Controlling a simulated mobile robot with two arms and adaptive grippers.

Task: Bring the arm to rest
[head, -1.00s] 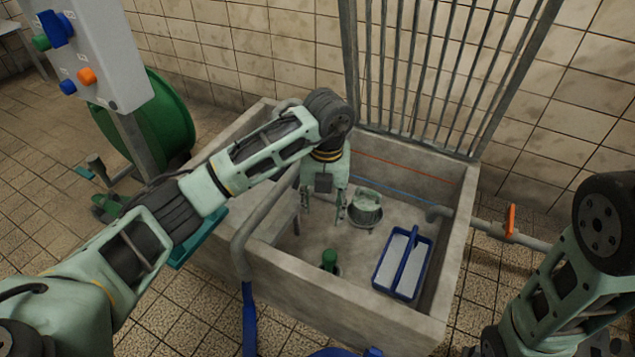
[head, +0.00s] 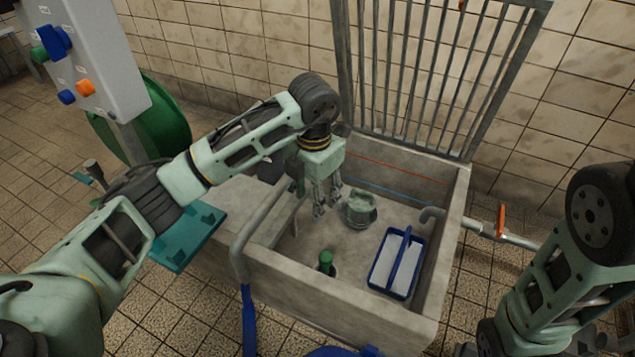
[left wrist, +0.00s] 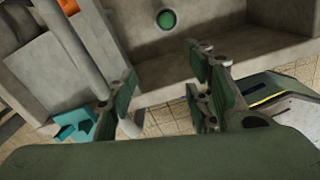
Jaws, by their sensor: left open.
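My left gripper (head: 326,202) hangs over the concrete basin (head: 345,310) in the head view, fingers pointing down. It is open, and nothing shows between its fingers. It is left of a green-grey round pot-like thing (head: 359,212) on the basin floor, apparently apart from it. In the left wrist view its two fingers (left wrist: 160,100) are spread, with a round green thing beyond them. My right arm (head: 575,265) shows at the right edge of the head view; its gripper is not visible.
A blue divided tray (head: 383,263) and a green-topped plug (head: 326,260) stand in the basin. A raised metal grate (head: 420,75) is behind it. A grey pipe (head: 243,240) bends over the left wall. A control box (head: 85,55) and green reel (head: 165,120) stand at left.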

